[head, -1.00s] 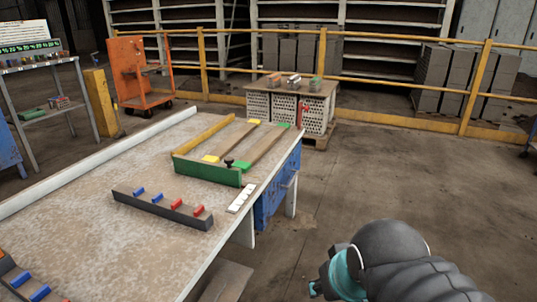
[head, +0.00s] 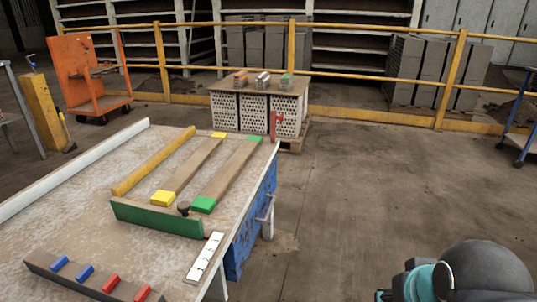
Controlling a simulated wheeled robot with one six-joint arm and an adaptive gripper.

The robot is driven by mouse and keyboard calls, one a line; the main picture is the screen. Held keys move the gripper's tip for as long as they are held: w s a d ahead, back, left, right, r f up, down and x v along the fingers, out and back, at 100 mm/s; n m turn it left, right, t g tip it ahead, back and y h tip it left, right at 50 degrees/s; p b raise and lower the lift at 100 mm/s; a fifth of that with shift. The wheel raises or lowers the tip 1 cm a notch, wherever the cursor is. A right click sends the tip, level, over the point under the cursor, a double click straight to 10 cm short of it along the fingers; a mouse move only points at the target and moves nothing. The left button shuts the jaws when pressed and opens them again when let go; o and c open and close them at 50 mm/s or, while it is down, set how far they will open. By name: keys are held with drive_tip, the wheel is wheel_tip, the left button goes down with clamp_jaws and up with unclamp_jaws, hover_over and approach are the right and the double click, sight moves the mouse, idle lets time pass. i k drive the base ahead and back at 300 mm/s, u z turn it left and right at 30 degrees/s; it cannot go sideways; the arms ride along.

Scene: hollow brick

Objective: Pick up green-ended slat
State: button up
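The green-ended slat (head: 228,174) lies on the workbench, a brown wooden bar with a green block at each end. Its near end sits behind a green board (head: 157,217), next to a dark knob (head: 183,208). A yellow-ended slat (head: 188,168) lies to its left, roughly parallel and apart from it. My gripper is not in the head view; only part of my arm shows at the bottom right, well away from the slat.
The workbench (head: 60,200) also bears a yellow bar (head: 153,160), a white marked plate (head: 204,258) and a dark rack (head: 85,279) with blue and red pieces. Hollow bricks (head: 254,113) stand beyond it under a board. Open floor (head: 370,190) lies to the right.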

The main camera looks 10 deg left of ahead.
sight(206, 201)
drive_tip(key=u, duration=0.25)
drive_tip(key=i, duration=1.2)
drive_tip(key=u, duration=0.65)
